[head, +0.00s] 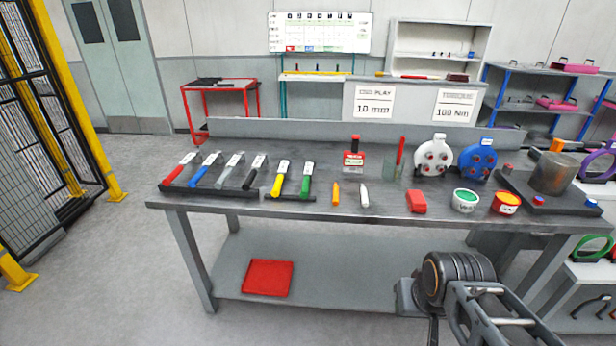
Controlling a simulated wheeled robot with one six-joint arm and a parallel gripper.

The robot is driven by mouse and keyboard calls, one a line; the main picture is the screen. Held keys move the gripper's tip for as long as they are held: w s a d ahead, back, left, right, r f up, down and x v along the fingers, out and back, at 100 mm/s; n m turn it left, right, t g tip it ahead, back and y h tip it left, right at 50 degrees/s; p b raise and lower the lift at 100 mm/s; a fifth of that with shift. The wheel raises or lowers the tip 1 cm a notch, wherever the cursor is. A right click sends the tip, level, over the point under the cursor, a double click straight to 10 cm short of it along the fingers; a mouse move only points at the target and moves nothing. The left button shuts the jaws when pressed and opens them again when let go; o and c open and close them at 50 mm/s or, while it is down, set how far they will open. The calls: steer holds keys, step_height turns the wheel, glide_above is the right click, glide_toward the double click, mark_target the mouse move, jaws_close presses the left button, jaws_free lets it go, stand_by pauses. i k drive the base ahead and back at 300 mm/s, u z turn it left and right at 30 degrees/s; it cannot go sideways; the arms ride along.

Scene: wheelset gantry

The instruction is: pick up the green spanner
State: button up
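The green spanner (305,185) lies near the middle of the workbench (330,208), at the right end of a row of handled tools. It has a green handle and a white tag near its far end. A yellow-handled tool (277,182) lies just to its left on the same dark holder. Part of my arm shows at the lower right, in front of the bench and well apart from the spanner. I cannot make out my gripper's fingers in this view.
Red, blue, grey and black-handled tools lie further left. A red-topped bottle (354,160), an orange marker (336,194) and a white marker (364,196) stand or lie to the right. A red block (416,201) and round tins (465,201) follow.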

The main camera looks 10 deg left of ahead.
mark_target(309, 164)
steer(key=u, duration=1.1)
steer(key=i, duration=1.2)
steer(key=u, duration=0.1)
